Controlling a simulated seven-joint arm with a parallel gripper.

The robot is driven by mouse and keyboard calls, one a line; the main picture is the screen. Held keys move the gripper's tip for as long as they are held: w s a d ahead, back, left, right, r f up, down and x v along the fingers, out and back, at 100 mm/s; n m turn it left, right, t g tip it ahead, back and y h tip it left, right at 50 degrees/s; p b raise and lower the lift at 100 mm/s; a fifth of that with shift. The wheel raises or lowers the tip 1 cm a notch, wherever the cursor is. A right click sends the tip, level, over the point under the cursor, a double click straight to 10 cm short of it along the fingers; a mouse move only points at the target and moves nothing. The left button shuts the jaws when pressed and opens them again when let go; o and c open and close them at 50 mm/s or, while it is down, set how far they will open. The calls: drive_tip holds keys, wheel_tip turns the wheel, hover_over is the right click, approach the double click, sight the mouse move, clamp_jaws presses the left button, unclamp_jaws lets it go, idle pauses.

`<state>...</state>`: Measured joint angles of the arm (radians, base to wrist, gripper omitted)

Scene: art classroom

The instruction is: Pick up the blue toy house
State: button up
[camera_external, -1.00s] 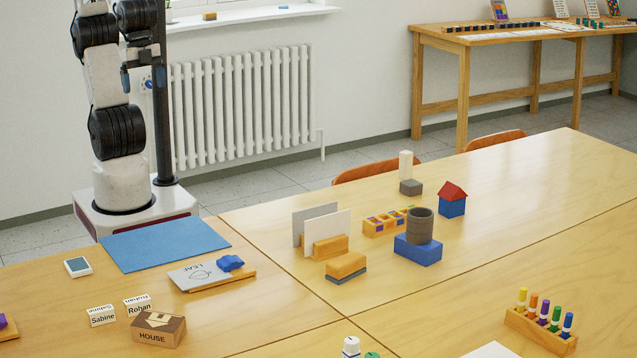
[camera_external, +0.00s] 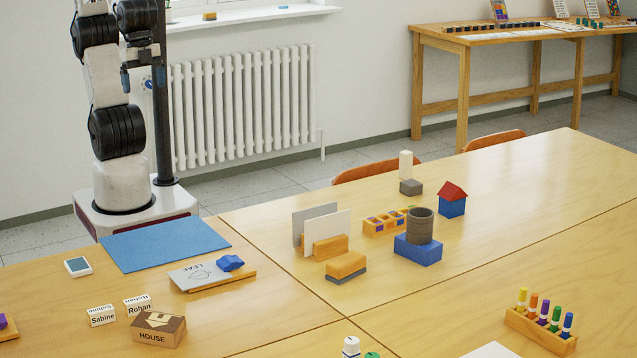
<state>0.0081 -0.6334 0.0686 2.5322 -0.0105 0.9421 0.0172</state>
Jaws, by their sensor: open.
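The blue toy house (camera_external: 452,207) stands upright on the wooden table, right of centre. It has a blue block body and a red pitched roof. My gripper (camera_external: 142,80) is at the upper left, high beside my arm's column. It points down, open and empty, far from the house.
A dark grey cylinder (camera_external: 420,226) stands on a blue block (camera_external: 418,252), left of and nearer than the house. A yellow tray (camera_external: 380,227) and a white block on a grey block (camera_external: 411,187) are also nearby. The table right of the house is clear.

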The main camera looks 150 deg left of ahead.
sight(453, 185)
idle(0.5)
drive_tip(key=w+a+f+m+g+y, duration=0.1)
drive_tip(key=w+a+f+m+y, duration=0.15)
drive_tip(key=w+a, duration=0.75)
drive_tip(key=w+a+f+m+g+y, duration=0.1)
drive_tip(key=w+a+m+y, duration=0.25)
drive_tip(key=w+a, duration=0.75)
drive_tip(key=w+a+f+m+g+y, duration=0.1)
drive_tip(key=w+a+f+m+y, duration=0.15)
drive_tip(key=w+a, duration=0.75)
drive_tip(key=w+a+f+m+y, duration=0.1)
drive_tip(key=w+a+f+m, duration=0.1)
drive_tip(key=a+f, duration=0.5)
drive_tip(key=w+a+f+m+y, duration=0.2)
drive_tip(key=a+f, duration=0.6)
drive_tip(key=a, duration=0.8)
drive_tip(key=w+a+f+m+t+y, duration=0.1)
drive_tip(key=a+f+m, duration=0.5)
drive_tip(key=a, duration=0.6)
drive_tip(key=shift+w+a+f+y, duration=0.2)
drive_tip(key=shift+w+f+y, duration=0.45)
drive_tip(key=shift+w+f, duration=0.45)
drive_tip(key=shift+w+r, duration=0.1)
drive_tip(key=shift+x, duration=1.3)
